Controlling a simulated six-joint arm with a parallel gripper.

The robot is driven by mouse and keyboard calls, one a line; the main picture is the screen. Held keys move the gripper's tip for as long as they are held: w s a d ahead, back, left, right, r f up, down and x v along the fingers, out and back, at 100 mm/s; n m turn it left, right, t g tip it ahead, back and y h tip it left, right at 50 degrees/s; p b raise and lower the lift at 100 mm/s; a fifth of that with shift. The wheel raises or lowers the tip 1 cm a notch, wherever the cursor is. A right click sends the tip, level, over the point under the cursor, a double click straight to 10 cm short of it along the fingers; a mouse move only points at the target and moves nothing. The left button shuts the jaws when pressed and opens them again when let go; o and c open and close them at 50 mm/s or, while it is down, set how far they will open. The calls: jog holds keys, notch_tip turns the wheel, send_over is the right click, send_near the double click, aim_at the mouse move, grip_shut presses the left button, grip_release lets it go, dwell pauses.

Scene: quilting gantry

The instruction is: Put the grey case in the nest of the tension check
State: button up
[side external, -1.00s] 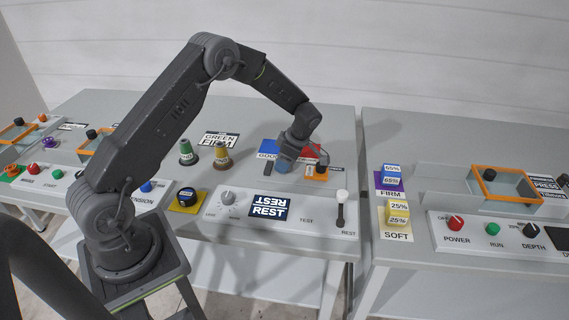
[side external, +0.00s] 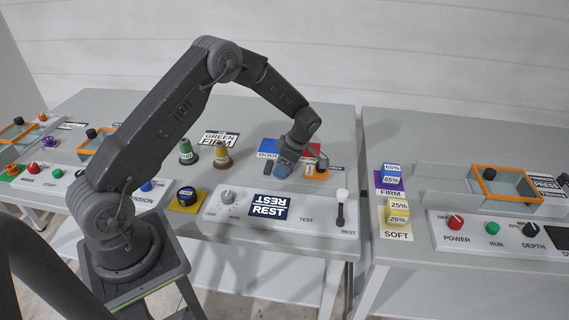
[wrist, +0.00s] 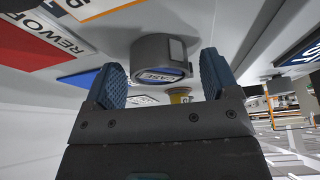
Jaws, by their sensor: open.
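The grey case (wrist: 158,52) is a short round grey body with a blue label reading CASE, in the upper middle of the wrist view. My gripper (wrist: 160,80) is open, with its blue fingertips apart on either side of the case's lower part. I cannot tell whether they touch it. In the side view my gripper (side external: 284,168) is low over the back right of the middle table, by the blue and red signs. The case cannot be made out clearly there. An orange fixture (side external: 316,174) stands just right of the gripper; I cannot tell whether it is the nest.
In front lies a white panel with a dial (side external: 227,198), a REST screen (side external: 269,207) and a lever (side external: 341,205). A gap separates the right table, which bears labelled blocks (side external: 398,210).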

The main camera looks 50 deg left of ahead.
jog(key=s+d+r+m+t, duration=0.1)
jog(key=d+r+m, duration=0.25)
jog(key=r, duration=0.75)
jog(key=s+d+r+m+t, duration=0.1)
jog(key=s+d+r+m, duration=0.2)
jog(key=r, duration=0.8)
jog(key=s+d+r+m+t+h, duration=0.1)
jog(key=s+d+r+m+t, duration=0.1)
jog(key=s+m, duration=0.4)
jog(key=s+d+r+m+t+h, duration=0.1)
jog(key=s+d+r+m+t, duration=0.1)
jog(key=s+d+m, duration=0.3)
jog(key=s+d+r+m+t+h, duration=0.1)
jog(key=s+d+r+m+t, duration=0.1)
jog(key=s+m, duration=0.6)
jog(key=s+d, duration=0.1)
jog(key=s, duration=0.2)
jog(key=shift+d+r, duration=0.25)
jog(key=shift+d, duration=0.05)
jog(key=shift+c, duration=0.2)
